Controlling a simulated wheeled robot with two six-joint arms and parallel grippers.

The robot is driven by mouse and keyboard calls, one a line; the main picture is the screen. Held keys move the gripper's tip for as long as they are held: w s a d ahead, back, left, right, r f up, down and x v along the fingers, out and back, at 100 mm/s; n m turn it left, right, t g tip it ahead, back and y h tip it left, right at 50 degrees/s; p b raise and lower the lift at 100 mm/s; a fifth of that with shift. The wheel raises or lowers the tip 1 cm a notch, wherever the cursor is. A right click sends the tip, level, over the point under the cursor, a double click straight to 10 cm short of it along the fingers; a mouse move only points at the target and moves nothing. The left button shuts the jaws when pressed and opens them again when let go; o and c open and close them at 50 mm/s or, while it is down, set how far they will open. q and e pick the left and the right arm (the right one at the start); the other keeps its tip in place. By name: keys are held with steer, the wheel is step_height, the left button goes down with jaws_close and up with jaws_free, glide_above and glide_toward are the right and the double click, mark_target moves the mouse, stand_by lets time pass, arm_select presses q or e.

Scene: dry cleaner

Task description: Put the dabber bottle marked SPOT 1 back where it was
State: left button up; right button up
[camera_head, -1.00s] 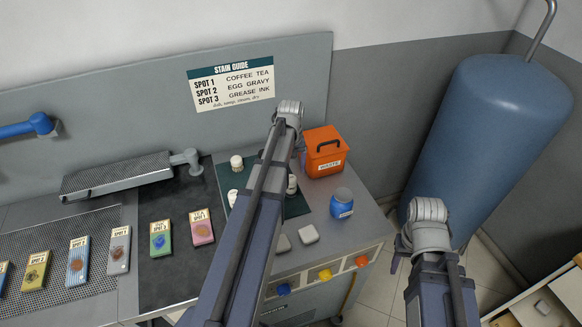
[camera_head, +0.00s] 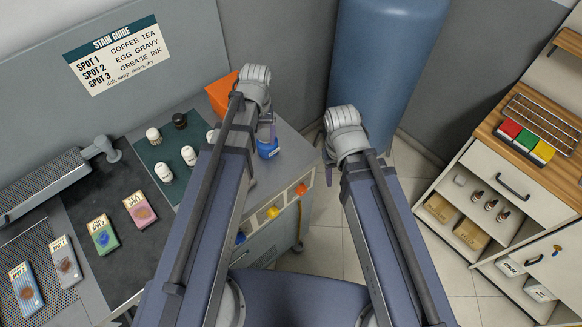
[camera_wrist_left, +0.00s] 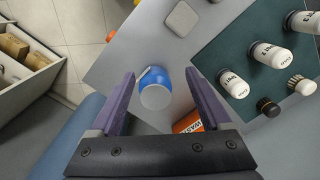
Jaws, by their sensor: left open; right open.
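Three white dabber bottles stand in a row on the dark green mat (camera_head: 150,153): one (camera_head: 164,172), a middle one (camera_head: 189,156) and one (camera_head: 212,136) partly behind my left arm. In the left wrist view they are the near (camera_wrist_left: 232,83), middle (camera_wrist_left: 268,54) and far bottle (camera_wrist_left: 303,21); their labels are too small to read surely, so I cannot tell which is SPOT 1. My left gripper (camera_head: 268,128) is open and empty above the counter's right end, its fingers either side of a blue jar (camera_wrist_left: 155,90) below. My right gripper (camera_head: 324,138) is open, off the counter.
The mat also holds a brush (camera_head: 153,134) and a black-topped item (camera_head: 179,121). An orange waste bin (camera_head: 221,95) stands behind my left gripper. A blue tank (camera_head: 385,60) is behind. At right, a cabinet (camera_head: 480,160) has small bottles (camera_head: 490,205) on its shelf. Floor between is clear.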

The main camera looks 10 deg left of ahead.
arm_select(q)
steer(key=s+d+m, duration=0.5)
steer(key=s+d, duration=0.5)
steer(key=d, duration=0.1)
steer(key=shift+s+d+m+y, duration=0.2)
steer(key=shift+d+m+y, duration=0.1)
steer(key=shift+d, duration=0.1)
